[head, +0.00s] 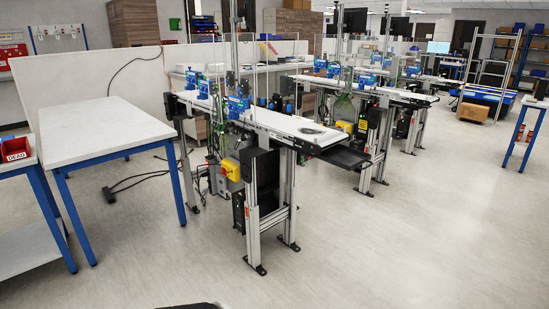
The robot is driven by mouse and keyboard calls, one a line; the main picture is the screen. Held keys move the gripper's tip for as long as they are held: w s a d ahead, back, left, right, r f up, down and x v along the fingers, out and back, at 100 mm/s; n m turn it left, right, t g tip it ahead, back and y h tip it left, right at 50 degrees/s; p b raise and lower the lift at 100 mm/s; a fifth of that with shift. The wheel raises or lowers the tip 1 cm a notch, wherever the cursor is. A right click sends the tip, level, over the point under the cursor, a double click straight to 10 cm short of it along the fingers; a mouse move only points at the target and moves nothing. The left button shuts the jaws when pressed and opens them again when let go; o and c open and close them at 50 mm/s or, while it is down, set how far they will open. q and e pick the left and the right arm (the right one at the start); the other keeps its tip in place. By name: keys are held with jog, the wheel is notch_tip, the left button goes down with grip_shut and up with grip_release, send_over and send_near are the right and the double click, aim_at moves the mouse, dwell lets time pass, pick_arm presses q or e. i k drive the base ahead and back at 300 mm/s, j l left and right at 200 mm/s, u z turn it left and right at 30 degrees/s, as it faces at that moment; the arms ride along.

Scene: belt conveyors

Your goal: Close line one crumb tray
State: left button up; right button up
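The nearest belt conveyor (275,122) stands in the middle of the head view, with a white belt and a metal frame. A black flat tray (346,157) sticks out to the right from under its near end, which looks like the crumb tray in a pulled-out position. No line number is readable, so I cannot confirm that this is line one. The tray's inner part is hidden under the belt. Neither of my grippers is in view.
A white table with blue legs (100,124) stands left of the conveyor. A red bin (15,149) sits on a bench at the left edge. More conveyors (400,95) stand behind. A cable (135,182) lies on the floor. The floor (400,240) in front and right is clear.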

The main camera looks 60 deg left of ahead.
aim_at(347, 158)
jog(key=u, duration=1.5)
